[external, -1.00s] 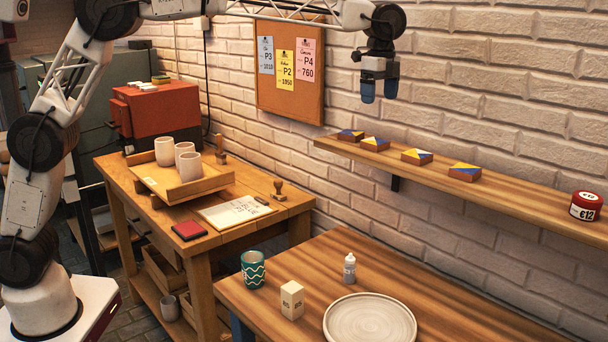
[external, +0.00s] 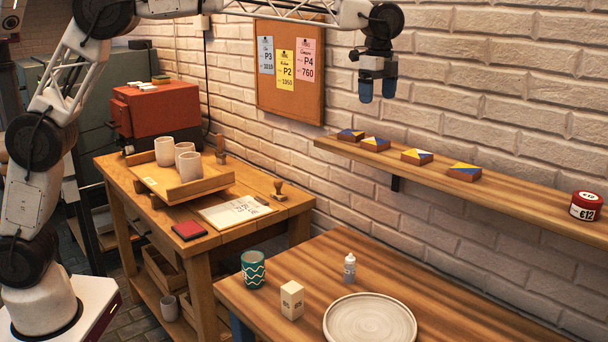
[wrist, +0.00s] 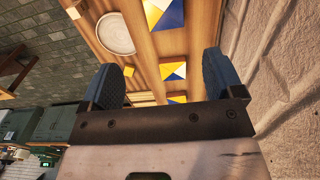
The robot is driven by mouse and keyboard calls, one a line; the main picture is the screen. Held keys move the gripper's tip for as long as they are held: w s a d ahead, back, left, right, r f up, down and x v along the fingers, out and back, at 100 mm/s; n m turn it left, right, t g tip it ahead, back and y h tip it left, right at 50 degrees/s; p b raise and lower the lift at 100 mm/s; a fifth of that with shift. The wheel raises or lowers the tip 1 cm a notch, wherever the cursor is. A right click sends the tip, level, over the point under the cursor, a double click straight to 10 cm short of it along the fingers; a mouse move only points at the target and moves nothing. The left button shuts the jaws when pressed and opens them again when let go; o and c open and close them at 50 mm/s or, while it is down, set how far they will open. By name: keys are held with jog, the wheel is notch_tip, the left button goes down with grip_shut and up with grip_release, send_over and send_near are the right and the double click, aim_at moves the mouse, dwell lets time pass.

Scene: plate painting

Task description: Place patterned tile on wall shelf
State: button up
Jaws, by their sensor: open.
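Several patterned tiles in blue, yellow and white lie in a row on the wall shelf (external: 520,200). From left to right they are a first tile (external: 351,135), a second tile (external: 375,144), a third tile (external: 417,157) and one farther right (external: 464,172). My gripper (external: 377,90) hangs above the left part of the shelf, fingers pointing down, open and empty. In the wrist view my gripper's fingers (wrist: 160,80) are spread apart, and tiles show between and beyond them, one of them near the middle (wrist: 173,70). My gripper touches no tile.
A red tin (external: 586,206) stands at the shelf's right end. The lower table holds a grey plate (external: 370,320), a small bottle (external: 349,268), a cream block (external: 292,300) and a teal cup (external: 253,269). The brick wall is close behind the shelf. A corkboard (external: 290,70) hangs left of my gripper.

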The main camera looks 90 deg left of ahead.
jog(key=s+d+n, duration=0.1)
jog(key=s+d, duration=0.5)
jog(key=s, duration=0.4)
jog(key=s+d+r+n+t, duration=0.1)
jog(key=s+d+n, duration=0.1)
jog(key=s+d, duration=0.6)
jog(key=s+d+n, duration=0.1)
jog(key=s+d, duration=0.2)
jog(key=s, duration=0.9)
jog(key=s+d+f+n, duration=0.1)
jog(key=s+f, duration=0.4)
jog(key=s, duration=0.6)
jog(key=s+d+f+n+t, duration=0.1)
jog(key=s+d+f, duration=0.3)
jog(key=s, duration=0.7)
jog(key=s+d+f+n, duration=0.2)
jog(key=s+f, duration=0.5)
jog(key=s, duration=0.4)
jog(key=shift+d+f+n+t, duration=0.15)
jog(key=shift+d+n+t, duration=0.15)
jog(key=shift+d, duration=0.45)
